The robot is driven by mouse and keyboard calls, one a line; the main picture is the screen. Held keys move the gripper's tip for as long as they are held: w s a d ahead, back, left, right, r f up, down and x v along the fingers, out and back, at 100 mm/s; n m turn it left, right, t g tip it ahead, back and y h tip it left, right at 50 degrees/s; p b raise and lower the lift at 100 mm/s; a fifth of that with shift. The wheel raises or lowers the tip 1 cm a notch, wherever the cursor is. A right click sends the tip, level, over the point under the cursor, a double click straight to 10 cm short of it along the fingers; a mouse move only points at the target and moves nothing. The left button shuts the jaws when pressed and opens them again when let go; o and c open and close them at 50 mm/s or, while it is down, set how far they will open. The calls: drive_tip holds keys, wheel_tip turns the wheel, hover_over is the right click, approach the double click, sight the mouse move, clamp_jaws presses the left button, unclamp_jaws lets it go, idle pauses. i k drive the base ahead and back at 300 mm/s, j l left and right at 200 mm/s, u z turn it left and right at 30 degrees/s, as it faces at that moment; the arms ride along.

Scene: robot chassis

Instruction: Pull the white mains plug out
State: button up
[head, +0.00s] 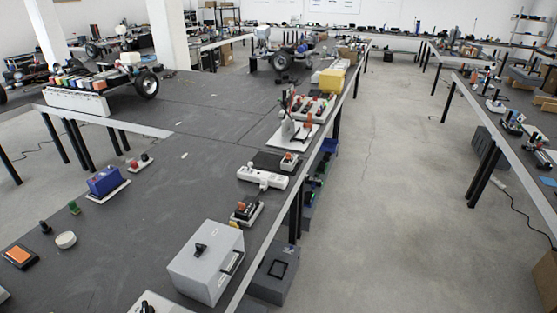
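A white power strip (264,179) lies on the dark grey workbench (175,185) near its right edge, at the middle of the head view. A small white lump stands up at the strip's left part and looks like the mains plug (254,166). It is too small to tell how deep it sits in a socket or where a cable runs. My gripper is not in view, so nothing shows of its state or its distance from the plug.
A black flat box (268,161) and a small red-button unit (289,161) sit just behind the strip. An orange-and-black switch unit (246,210) and a grey metal case (206,262) stand in front. The floor (400,200) to the right is open.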

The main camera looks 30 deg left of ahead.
sight(263, 186)
drive_tip(key=i+u, duration=0.2)
drive_tip(key=i, duration=0.4)
drive_tip(key=i+u, duration=0.2)
drive_tip(key=i, duration=0.4)
drive_tip(key=i+l+u, duration=0.2)
drive_tip(key=i, duration=0.4)
drive_tip(key=i+j+u, duration=0.6)
drive_tip(key=i, duration=0.2)
